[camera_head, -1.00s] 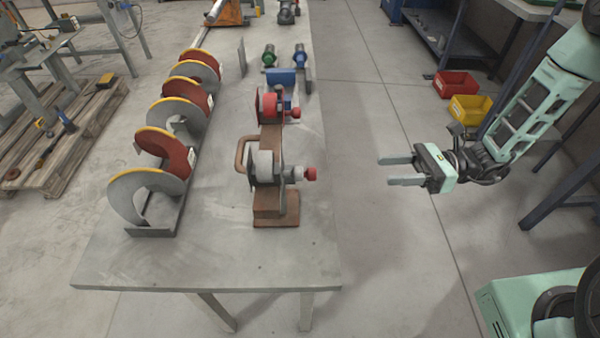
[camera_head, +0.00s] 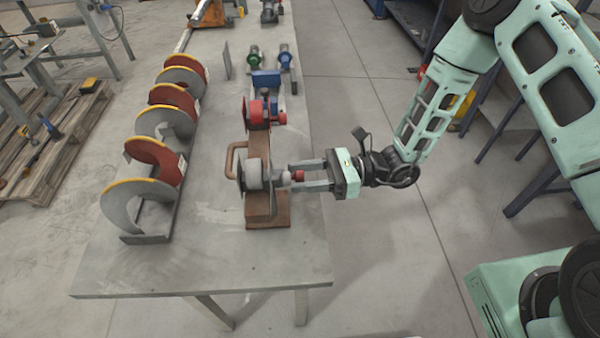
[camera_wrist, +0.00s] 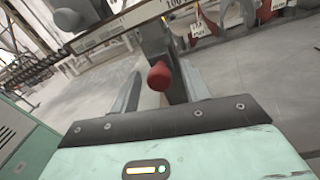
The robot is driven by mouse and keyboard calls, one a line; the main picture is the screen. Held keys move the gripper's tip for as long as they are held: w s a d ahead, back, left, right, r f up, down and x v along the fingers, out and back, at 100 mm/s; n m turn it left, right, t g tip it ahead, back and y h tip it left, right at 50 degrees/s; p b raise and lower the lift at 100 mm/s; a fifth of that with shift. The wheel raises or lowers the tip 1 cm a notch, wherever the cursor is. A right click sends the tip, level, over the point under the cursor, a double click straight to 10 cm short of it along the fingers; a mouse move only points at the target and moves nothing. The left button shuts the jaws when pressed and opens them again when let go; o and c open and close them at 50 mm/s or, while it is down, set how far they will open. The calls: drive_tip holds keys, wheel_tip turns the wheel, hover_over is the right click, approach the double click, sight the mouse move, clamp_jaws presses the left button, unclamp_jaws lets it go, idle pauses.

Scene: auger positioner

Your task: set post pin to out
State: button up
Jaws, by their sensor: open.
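The positioner (camera_head: 264,205) is a brown base with a side handle, standing near the right edge of the grey table. Its post pin has a red knob (camera_head: 298,176) on the right side of the near post; in the wrist view the red knob (camera_wrist: 159,76) shows between the fingers. My gripper (camera_head: 304,175) is open, with one finger on each side of the knob. I cannot tell whether the fingers touch it. A second red knob (camera_head: 282,118) sits on the far red post (camera_head: 258,112).
Grey and red auger flights with yellow edges (camera_head: 155,155) stand in a row on the table (camera_head: 200,270), left of the positioner. Blue and green tools (camera_head: 268,72) lie beyond.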

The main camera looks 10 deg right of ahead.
drive_tip(key=shift+a, duration=0.4)
drive_tip(key=shift+c, duration=0.4)
clamp_jaws()
drive_tip(key=shift+d, duration=1.1)
drive_tip(key=shift+o, duration=0.4)
unclamp_jaws()
drive_tip(key=shift+d, duration=0.1)
drive_tip(key=d+b, duration=0.2)
drive_tip(key=d, duration=1.5)
drive_tip(key=shift+w+d+b, duration=0.15)
drive_tip(key=shift+d+b, duration=0.05)
drive_tip(key=shift+b, duration=0.15)
